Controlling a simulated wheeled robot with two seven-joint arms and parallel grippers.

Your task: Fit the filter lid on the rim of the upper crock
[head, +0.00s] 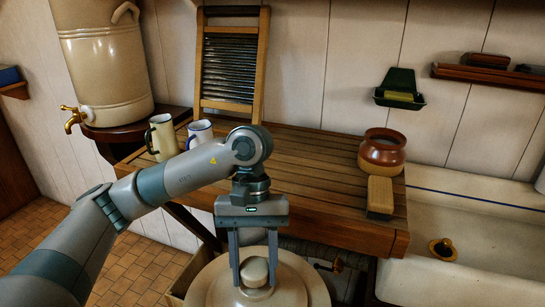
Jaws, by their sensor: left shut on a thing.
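A round cream lid (208,286) with a knob is at the bottom centre of the head view, its lower edge cut off by the frame. My left gripper (254,274) points down over it and is shut on the knob. What lies beneath the lid is hidden, so I cannot tell whether it rests on anything. A large stoneware crock (105,60) with a brass tap stands at the upper left, its top out of view. My right gripper is not in view.
A slatted wooden counter (310,180) lies behind the lid, with two mugs (161,137), a brown pot (382,152) and a brush-like block (380,195). A washboard (231,60) leans at the back. A white sink (490,240) is at right.

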